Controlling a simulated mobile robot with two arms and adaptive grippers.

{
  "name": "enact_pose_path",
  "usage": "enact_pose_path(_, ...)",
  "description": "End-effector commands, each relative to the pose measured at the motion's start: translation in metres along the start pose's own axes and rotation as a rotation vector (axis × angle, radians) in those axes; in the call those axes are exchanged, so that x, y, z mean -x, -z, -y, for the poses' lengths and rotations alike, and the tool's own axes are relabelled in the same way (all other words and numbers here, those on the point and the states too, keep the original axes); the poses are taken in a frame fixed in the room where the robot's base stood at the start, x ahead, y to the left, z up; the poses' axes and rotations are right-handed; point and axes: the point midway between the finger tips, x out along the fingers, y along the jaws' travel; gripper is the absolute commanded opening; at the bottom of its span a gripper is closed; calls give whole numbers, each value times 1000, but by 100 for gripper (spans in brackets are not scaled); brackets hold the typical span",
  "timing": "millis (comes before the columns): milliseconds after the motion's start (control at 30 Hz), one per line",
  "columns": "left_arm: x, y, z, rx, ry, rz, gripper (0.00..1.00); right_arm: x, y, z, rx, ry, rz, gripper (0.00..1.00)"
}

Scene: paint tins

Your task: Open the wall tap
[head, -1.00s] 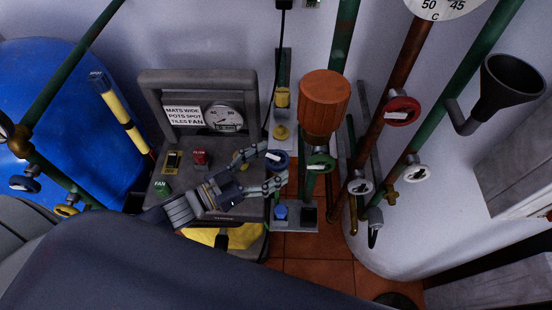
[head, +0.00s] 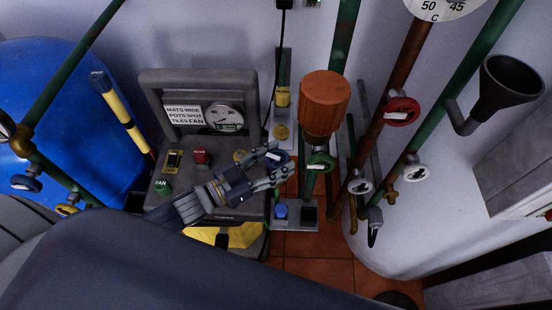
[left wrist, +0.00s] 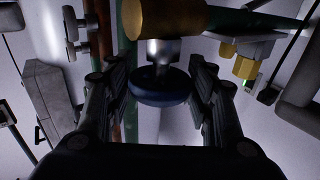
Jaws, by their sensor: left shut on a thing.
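A dark blue handwheel tap (head: 279,159) sits at the middle of the head view, next to a green handwheel (head: 320,162) on the green pipe. My left gripper (head: 279,164) is at the blue wheel, with one finger on each side of it. In the left wrist view the blue wheel (left wrist: 161,88) lies between the two fingers, on a grey stem below a brass-coloured fitting (left wrist: 165,18). The gripper is shut on the wheel, and its fingers hide part of the rim in the head view. My right gripper is not in view.
A grey control box (head: 205,130) with a gauge and buttons stands just left of the wheel. An orange cylinder (head: 324,103) hangs above right. Red (head: 402,111) and white (head: 417,166) handwheels are farther right. A blue barrel (head: 60,95) fills the left.

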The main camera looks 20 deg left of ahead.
Motion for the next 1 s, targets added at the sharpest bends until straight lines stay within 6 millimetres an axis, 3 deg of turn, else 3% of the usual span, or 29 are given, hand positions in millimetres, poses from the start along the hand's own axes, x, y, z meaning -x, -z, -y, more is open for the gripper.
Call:
enact_pose_path(433,-1,4,-2,8,247,-6,26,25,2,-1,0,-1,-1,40)
enact_pose_path(1000,-1,2,-1,-2,383,-3,26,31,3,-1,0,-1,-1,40)
